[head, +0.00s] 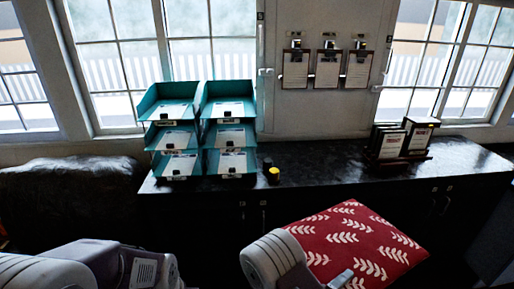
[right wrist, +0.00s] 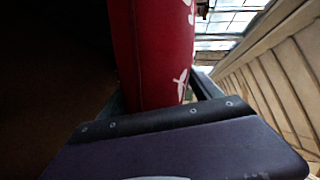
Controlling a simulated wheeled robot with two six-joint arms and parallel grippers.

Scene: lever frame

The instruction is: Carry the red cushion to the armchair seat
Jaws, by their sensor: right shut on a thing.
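The red cushion (head: 365,240) with white leaf sprigs is in the lower right of the head view, in front of the dark cabinet. My right gripper (head: 340,281) is shut on its near edge. In the right wrist view the cushion (right wrist: 158,55) stands edge-on between the two fingers of the gripper (right wrist: 162,98). A dark, rounded, leather-like piece (head: 68,205) is at the left of the head view; I cannot tell whether it is the armchair, and no seat shows clearly. My left arm shows at lower left, but its fingers are out of view.
A long dark cabinet (head: 320,160) runs under the windows. It bears teal letter trays (head: 200,130), a small yellow-and-black item (head: 273,175) and a dark rack with cards (head: 400,140). Several clipboards (head: 328,70) hang on the wall. Pale slatted panelling (right wrist: 275,85) shows in the right wrist view.

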